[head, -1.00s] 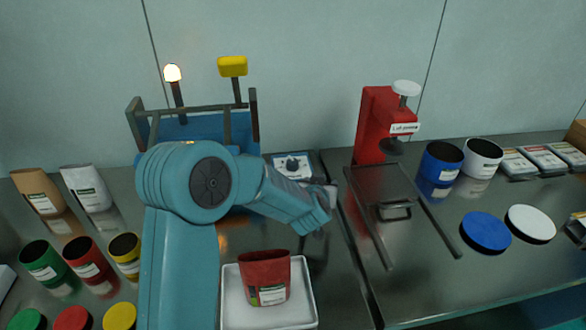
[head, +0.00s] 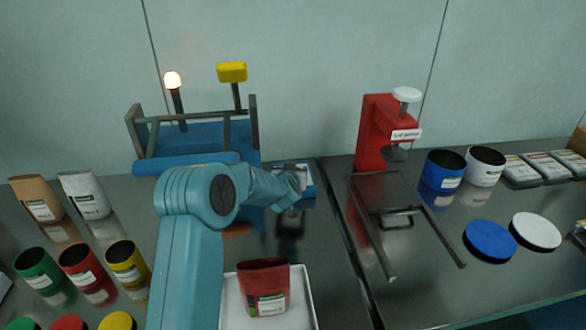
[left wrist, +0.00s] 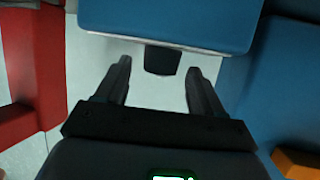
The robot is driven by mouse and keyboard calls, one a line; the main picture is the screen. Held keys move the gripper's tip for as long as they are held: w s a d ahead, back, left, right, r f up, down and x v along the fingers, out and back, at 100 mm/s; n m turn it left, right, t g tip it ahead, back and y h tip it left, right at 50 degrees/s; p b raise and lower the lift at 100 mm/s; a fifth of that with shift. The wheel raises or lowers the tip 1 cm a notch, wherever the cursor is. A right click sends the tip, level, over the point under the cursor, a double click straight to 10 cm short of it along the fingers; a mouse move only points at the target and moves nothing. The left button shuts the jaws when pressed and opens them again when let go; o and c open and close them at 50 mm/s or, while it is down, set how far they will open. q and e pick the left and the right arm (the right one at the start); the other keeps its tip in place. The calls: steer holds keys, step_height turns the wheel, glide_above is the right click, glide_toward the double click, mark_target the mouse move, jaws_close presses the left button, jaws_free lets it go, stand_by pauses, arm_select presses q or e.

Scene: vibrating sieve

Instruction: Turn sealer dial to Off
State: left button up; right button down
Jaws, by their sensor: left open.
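The sealer's dial is a black knob (left wrist: 162,60) on a pale panel (left wrist: 150,92), under a blue block, in the left wrist view. My left gripper (left wrist: 160,72) is open, its two dark fingers on either side of the knob with a gap on each side. Whether the fingers reach down beside the knob or stay above it is hard to tell. In the head view my left arm covers the dial, and only the edge of the blue and white control box (head: 307,180) shows past my wrist. The dial's markings cannot be read. My right gripper is not in view.
A red pouch (head: 264,288) stands in a white tray (head: 310,312). The red press (head: 372,135) is to the right.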

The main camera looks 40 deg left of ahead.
arm_select(q)
steer(key=shift+x, duration=1.3)
